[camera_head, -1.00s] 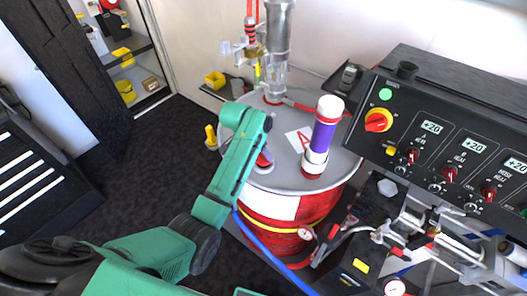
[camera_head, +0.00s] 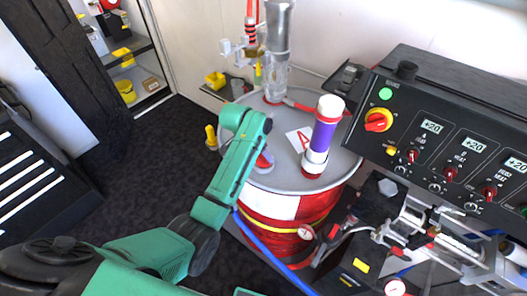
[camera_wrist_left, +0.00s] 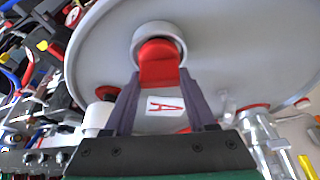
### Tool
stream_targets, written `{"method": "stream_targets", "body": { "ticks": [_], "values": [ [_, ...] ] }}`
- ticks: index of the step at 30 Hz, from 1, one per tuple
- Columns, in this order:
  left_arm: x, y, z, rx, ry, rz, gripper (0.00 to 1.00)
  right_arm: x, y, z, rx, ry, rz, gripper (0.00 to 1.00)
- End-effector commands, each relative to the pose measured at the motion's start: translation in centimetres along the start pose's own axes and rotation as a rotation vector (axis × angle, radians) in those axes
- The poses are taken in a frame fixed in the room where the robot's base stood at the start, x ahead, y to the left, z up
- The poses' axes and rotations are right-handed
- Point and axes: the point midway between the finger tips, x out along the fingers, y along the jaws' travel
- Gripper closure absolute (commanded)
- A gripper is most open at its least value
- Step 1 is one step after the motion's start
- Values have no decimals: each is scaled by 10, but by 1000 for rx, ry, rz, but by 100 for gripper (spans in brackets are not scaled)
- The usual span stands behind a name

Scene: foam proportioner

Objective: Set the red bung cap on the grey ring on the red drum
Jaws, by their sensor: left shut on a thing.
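The red bung cap (camera_wrist_left: 158,66) is between the fingertips of my left gripper (camera_wrist_left: 160,78), which is shut on it. In the left wrist view the cap overlaps the grey ring (camera_wrist_left: 144,35), whose pale rim shows around its far side. I cannot tell whether cap and ring touch. The ring is on the grey lid of the red drum (camera_head: 287,207). In the head view my left arm (camera_head: 233,165) reaches over the near left of the lid and hides most of the gripper, with a bit of red showing beside it. My right gripper is not in view.
A purple-and-white cylinder (camera_head: 324,135) stands on the lid right of my arm, near a paper marked A (camera_head: 301,138). A clear-and-metal pump tube (camera_head: 276,60) rises at the back. A black control panel (camera_head: 450,135) stands right. The dark floor left is mostly clear.

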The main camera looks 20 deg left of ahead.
Motion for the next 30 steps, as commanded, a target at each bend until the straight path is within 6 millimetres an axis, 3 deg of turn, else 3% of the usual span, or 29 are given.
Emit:
{"method": "stream_targets", "body": {
  "ticks": [9, 10, 11, 20, 30],
  "values": [
    [6, 0, 3, 0, 0, 0, 100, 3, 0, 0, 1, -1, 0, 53],
    [6, 0, 3, 0, 0, 0, 40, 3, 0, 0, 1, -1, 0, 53],
    [6, 0, 2, 0, 0, 0, 31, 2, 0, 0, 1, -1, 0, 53],
    [5, 0, 2, 0, 0, 0, 31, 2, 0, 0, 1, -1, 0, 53],
    [-26, 0, 2, 0, 2, 0, 31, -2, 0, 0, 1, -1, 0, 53]
  ]
}}
